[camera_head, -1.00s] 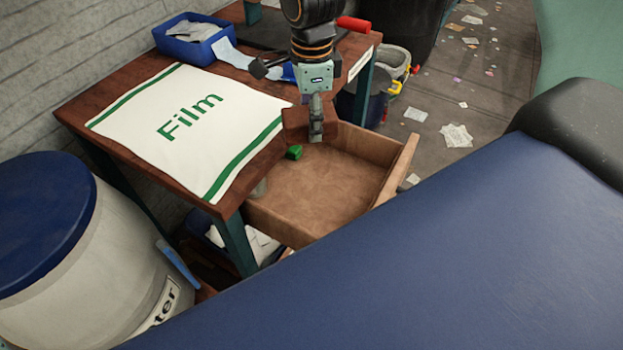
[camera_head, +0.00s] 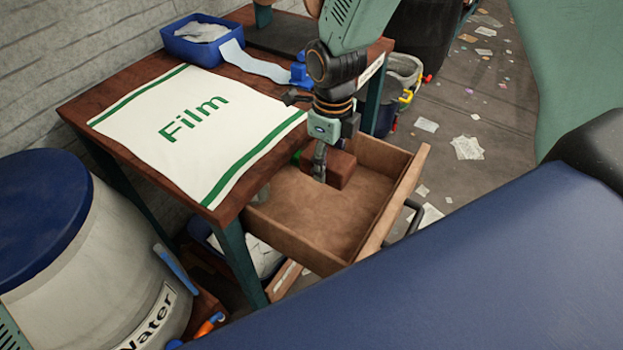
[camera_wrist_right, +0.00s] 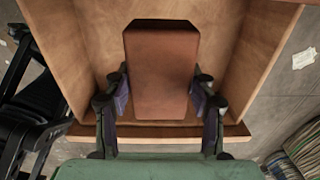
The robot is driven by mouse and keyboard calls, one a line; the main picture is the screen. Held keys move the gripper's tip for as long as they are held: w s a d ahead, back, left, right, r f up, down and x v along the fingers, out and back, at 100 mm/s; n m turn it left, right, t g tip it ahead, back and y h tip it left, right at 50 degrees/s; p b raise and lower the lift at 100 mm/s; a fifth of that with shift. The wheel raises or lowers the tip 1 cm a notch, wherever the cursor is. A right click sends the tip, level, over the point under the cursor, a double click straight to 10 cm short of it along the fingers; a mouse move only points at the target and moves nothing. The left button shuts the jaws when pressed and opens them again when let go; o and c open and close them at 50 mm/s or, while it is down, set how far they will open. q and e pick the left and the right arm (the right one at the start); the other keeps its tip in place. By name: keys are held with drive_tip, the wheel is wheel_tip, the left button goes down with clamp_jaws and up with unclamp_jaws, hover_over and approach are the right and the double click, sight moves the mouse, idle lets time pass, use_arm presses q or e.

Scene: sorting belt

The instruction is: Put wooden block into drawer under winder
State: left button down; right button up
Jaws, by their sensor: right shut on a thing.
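The wooden block (camera_head: 341,169) is reddish brown and sits between the fingers of my right gripper (camera_head: 320,163), which is shut on it. In the head view the block is over or inside the open drawer (camera_head: 310,205) under the table; I cannot tell whether it touches the drawer floor. In the right wrist view the block (camera_wrist_right: 160,70) is between the two fingers (camera_wrist_right: 160,105), with the drawer's walls (camera_wrist_right: 255,55) around it. A small green piece (camera_head: 296,157) in the drawer is mostly hidden behind the gripper. My left gripper is not in view.
The table (camera_head: 215,90) carries a white Film cloth (camera_head: 190,125) and a blue bin (camera_head: 203,40). A blue-lidded water barrel (camera_head: 90,260) stands at left. A large dark blue surface (camera_head: 440,260) fills the lower right. Paper scraps lie on the floor.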

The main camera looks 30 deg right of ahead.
drive_tip(key=f+b, duration=0.1)
drive_tip(key=f, duration=0.5)
drive_tip(key=shift+d+f, duration=0.15)
drive_tip(key=shift+d, duration=0.05)
drive_tip(key=w+a+b, duration=0.1)
drive_tip(key=w+a+f, duration=0.1)
drive_tip(key=w, duration=0.1)
drive_tip(key=shift+w+a+b, duration=0.1)
drive_tip(key=shift+w+b, duration=0.15)
drive_tip(key=shift+b, duration=0.15)
drive_tip(key=shift+f, duration=0.2)
drive_tip(key=shift+r, duration=0.1)
drive_tip(key=shift+f, duration=0.55)
drive_tip(key=shift+s, duration=0.1)
drive_tip(key=o, duration=1.3)
drive_tip(key=shift+s+f, duration=0.15)
